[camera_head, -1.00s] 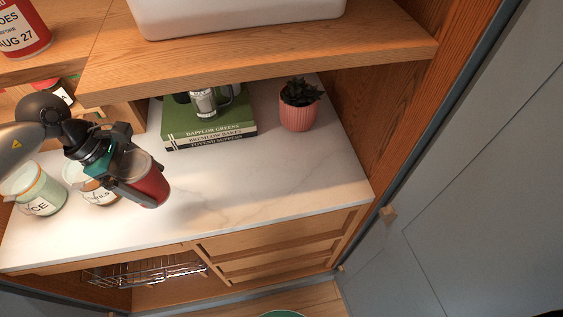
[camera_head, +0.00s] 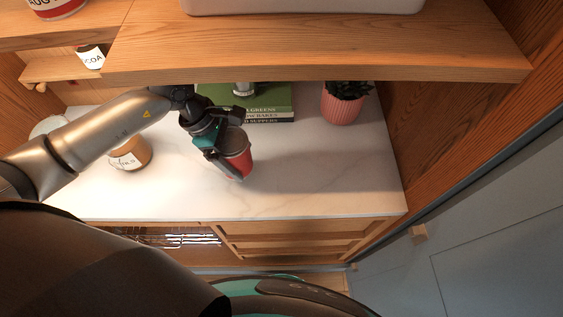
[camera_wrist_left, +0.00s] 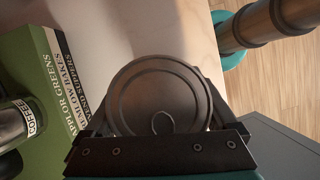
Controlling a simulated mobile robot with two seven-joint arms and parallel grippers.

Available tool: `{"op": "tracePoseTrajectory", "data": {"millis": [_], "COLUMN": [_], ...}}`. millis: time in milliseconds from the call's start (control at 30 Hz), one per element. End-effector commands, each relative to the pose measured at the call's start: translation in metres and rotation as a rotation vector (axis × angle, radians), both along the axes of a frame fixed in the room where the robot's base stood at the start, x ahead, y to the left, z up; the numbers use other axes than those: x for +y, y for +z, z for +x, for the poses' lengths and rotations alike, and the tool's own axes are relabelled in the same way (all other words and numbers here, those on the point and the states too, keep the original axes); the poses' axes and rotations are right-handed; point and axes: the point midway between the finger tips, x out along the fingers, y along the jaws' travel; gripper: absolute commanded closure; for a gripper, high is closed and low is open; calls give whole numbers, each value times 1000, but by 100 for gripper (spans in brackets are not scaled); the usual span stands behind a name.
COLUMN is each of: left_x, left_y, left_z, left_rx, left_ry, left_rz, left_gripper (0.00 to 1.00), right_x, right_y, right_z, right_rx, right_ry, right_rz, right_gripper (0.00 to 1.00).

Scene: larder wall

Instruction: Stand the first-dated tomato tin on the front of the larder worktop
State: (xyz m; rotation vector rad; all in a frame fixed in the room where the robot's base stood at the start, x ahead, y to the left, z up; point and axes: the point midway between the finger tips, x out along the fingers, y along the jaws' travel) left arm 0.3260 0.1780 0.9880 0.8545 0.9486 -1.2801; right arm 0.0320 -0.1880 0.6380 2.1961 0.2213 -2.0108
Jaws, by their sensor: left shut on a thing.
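My left gripper (camera_head: 230,160) is shut on a red tin (camera_head: 238,148) and holds it upright or nearly so over the marble worktop (camera_head: 300,180). The tin's grey lid with a ring pull (camera_wrist_left: 160,97) fills the middle of the left wrist view, between the two fingers (camera_wrist_left: 158,125). I cannot tell whether its base touches the worktop. Its label and date are hidden. Another red and white tin (camera_head: 55,8) stands on the upper shelf at the top left, cut off by the frame edge. My right gripper is not in view.
Green and dark books (camera_head: 270,105) with a coffee jar (camera_wrist_left: 14,122) on top lie behind the tin. A pink plant pot (camera_head: 342,106) stands right of them, and a labelled jar (camera_head: 130,154) left of the gripper. The worktop's front right is clear. A wooden shelf (camera_head: 320,55) overhangs the back.

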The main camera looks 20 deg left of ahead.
Motion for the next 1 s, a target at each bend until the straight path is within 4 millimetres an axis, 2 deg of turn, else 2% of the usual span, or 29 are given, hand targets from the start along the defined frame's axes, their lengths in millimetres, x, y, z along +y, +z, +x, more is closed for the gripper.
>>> {"op": "tracePoseTrajectory", "data": {"millis": [33, 200, 400, 600, 833, 1000], "left_x": [-14, -49, -80, -90, -91, -90], "left_y": [4, 4, 2, -1, -28, -35], "left_z": [2, 6, 9, 10, 10, 10], "left_rx": [-3, -3, -1, 0, 2, -2], "left_ry": [-1, 0, 0, 2, 3, 2], "left_rz": [-8, -7, -5, -1, -1, -1], "left_gripper": [100, 100, 100, 100, 100, 100], "right_x": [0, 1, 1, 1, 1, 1], "right_y": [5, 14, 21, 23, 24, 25], "right_z": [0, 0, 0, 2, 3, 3], "right_rx": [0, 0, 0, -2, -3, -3], "right_ry": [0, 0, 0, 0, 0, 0], "right_rz": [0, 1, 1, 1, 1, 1], "right_gripper": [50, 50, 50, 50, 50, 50]}}
